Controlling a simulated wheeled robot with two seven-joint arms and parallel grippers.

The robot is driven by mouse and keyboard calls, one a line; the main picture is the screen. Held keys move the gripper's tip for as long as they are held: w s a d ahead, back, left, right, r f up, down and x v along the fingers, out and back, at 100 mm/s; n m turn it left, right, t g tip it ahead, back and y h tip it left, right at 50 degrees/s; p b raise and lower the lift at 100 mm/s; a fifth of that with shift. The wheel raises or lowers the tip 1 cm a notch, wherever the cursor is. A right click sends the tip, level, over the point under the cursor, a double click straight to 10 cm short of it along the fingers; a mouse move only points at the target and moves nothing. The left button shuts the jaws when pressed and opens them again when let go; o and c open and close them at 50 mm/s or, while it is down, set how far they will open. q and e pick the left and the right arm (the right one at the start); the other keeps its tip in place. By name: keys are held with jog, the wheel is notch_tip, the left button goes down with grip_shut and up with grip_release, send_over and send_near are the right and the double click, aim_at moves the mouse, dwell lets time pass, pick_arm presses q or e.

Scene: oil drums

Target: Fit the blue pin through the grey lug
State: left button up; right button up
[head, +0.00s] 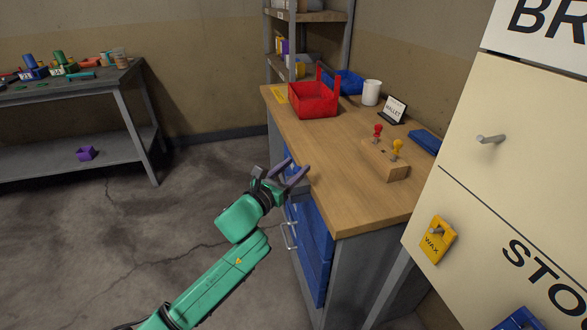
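I cannot make out a blue pin or a grey lug for certain. A short grey peg (490,139) sticks out of the cream cabinet front at the right. A blue piece (522,321) at the lower right is cut off by the picture edge. My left gripper (293,168), on a green arm, is in front of the wooden bench's left edge, near the blue drawers. My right gripper is not in view.
The wooden bench (330,165) carries a red bin (313,101), blue bin (350,83), white mug (371,93), small sign (393,109) and block with red and yellow knobs (385,160). Floor at left is clear.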

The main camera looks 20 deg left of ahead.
pick_arm(q)
jog(key=shift+s, duration=0.1)
jog(key=shift+s+a+f, duration=0.15)
jog(key=shift+s, duration=0.15)
jog(key=b+v, duration=0.2)
jog(key=v, duration=1.1)
jog(key=shift+s, duration=0.35)
jog(key=shift+a, duration=0.1)
